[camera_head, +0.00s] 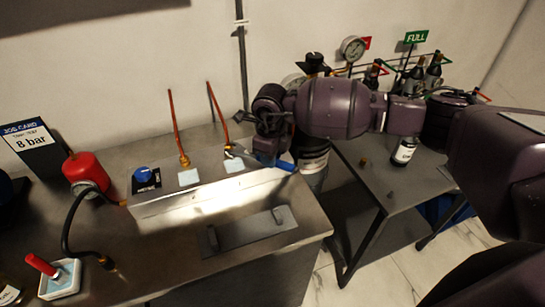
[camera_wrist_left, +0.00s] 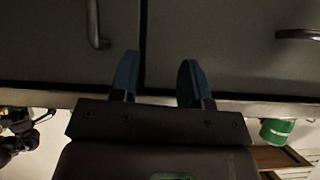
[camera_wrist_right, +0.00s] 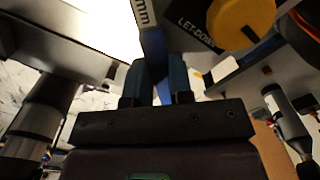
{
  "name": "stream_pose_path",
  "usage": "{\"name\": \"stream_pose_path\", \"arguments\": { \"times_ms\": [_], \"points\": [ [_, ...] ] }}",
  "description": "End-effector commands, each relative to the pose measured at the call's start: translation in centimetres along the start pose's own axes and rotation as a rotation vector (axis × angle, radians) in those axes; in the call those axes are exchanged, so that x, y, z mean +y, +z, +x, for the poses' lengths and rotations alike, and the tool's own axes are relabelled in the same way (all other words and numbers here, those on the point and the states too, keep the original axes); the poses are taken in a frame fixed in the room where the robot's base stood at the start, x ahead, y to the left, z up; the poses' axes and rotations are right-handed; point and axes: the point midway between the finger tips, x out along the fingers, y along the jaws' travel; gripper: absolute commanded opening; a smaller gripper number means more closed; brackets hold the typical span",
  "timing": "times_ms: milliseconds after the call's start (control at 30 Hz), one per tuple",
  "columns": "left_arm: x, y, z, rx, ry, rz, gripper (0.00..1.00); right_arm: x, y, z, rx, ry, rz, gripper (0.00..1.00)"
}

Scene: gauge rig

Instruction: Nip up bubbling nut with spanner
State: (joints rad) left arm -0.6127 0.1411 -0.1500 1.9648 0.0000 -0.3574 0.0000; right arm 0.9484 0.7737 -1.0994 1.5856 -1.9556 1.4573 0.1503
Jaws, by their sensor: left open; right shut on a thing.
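My right gripper (camera_head: 268,156) is shut on the blue-handled spanner (camera_head: 284,165) above the right end of the grey rig block. The spanner's metal head points left, close to the brass nut (camera_head: 229,149) at the foot of the right copper pipe (camera_head: 217,103). I cannot tell whether its jaw is around the nut. The blue handle (camera_wrist_right: 153,42) shows between the fingers in the right wrist view. Another brass nut (camera_head: 184,161) sits at the foot of the left copper pipe (camera_head: 173,122). No bubbles can be made out. My left gripper (camera_wrist_left: 158,82) is open and empty, facing grey cabinet fronts.
A red bottle (camera_head: 84,168), a gauge hose (camera_head: 66,225), a white tub with a red-handled brush (camera_head: 60,279) and an "8 bar" job card (camera_head: 31,138) stand at left. A side table (camera_head: 382,185) holds bottles. A yellow knob (camera_wrist_right: 240,20) is near the right gripper.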

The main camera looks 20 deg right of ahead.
Motion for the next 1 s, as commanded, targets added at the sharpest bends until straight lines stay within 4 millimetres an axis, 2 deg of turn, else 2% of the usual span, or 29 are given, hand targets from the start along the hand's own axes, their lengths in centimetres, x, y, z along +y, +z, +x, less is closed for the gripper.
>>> {"name": "stream_pose_path", "arguments": {
  "times_ms": [700, 733, 833, 1000],
  "points": [
    [0.05, 0.37, 0.19, -0.002, 0.0, 0.0, 0.43, -0.01, 0.75, -0.04, -0.001, 0.0, 0.0, 0.0],
    [0.05, 0.36, 0.19, -0.002, 0.0, 0.0, 0.43, -0.01, 0.75, -0.04, -0.001, 0.0, 0.0, 0.17],
    [0.05, 0.33, 0.19, -0.001, 0.0, 0.0, 0.43, -0.01, 0.74, -0.04, -0.001, 0.0, 0.0, 0.02],
    [0.05, 0.31, 0.18, 0.0, 0.0, 0.0, 0.43, 0.0, 0.74, -0.04, -0.001, 0.0, 0.0, 0.0]
  ]
}}
